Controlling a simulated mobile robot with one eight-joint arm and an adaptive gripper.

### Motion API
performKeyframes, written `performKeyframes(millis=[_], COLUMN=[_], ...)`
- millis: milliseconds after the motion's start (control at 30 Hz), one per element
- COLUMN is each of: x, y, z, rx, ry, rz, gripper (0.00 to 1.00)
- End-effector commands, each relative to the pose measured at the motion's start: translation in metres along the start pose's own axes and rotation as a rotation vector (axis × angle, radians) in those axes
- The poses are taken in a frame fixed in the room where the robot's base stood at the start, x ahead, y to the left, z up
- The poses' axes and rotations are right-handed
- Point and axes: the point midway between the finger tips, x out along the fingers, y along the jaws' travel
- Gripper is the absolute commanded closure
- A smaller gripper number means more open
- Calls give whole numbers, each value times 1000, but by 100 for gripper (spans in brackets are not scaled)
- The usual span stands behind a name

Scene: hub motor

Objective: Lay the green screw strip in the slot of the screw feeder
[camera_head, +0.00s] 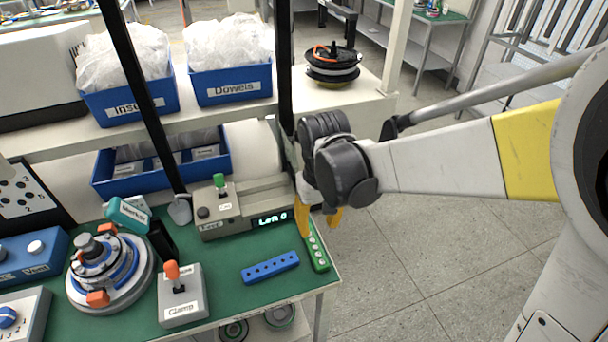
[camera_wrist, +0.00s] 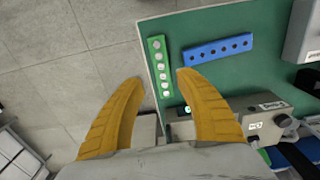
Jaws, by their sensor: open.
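The green screw strip (camera_head: 319,252) lies on the green bench top near its right edge, with a row of pale screws along it. In the wrist view the strip (camera_wrist: 160,66) lies ahead of and between the fingertips. My gripper (camera_head: 320,230) is open and empty, with its yellow fingers at the strip's back end. One finger partly covers that end in the head view, and contact cannot be told. The screw feeder (camera_head: 237,212) is a grey box with a lit display and a green-topped lever, left of my gripper.
A blue strip with holes (camera_head: 270,267) lies left of the green one. A clamp box (camera_head: 183,297) with an orange lever and a round hub fixture (camera_head: 108,270) stand further left. Blue bins (camera_head: 230,86) sit on the shelf behind. Open floor lies right of the bench.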

Motion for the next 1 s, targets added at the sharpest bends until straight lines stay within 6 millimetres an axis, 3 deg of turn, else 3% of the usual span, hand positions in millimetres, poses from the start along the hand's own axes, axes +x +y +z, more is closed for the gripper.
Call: performKeyframes(millis=[300, 567, 833, 1000], x=[49, 67, 108, 112], y=[-3, -3, -3, -3], z=[-2, -2, -6, -5], rx=[-5, -5, -5, -5], ry=[-13, -12, -11, -11], rz=[0, 0, 0, 0], gripper=[59, 59, 59, 59])
